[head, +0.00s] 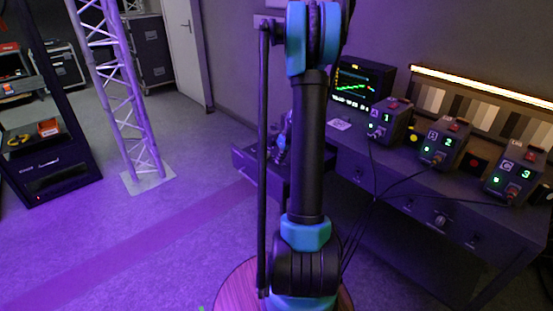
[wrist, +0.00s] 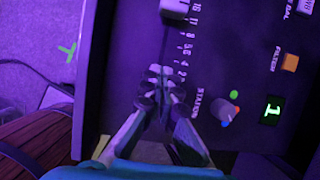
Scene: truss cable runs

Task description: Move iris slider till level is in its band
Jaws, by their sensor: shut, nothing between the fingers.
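In the wrist view a dark control panel (wrist: 240,65) carries a vertical slot with a number scale beside it. A dark slider cap with a pale edge (wrist: 176,11) sits at the top of the picture, near the higher numbers. My gripper (wrist: 160,73) is shut and empty, its tips over the slot line below the cap and apart from it. In the head view the monitor (head: 362,84) shows a green trace with some red and yellow; I cannot make out level against band. The arm hides part of the panel (head: 246,164) there.
The panel also holds a station knob (wrist: 224,112), an orange filter button (wrist: 290,62) and a green digit display (wrist: 271,110). Several numbered boxes with cables stand on the desk, box 1 (head: 390,120) nearest the monitor. A lit truss (head: 120,90) stands left; floor between is clear.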

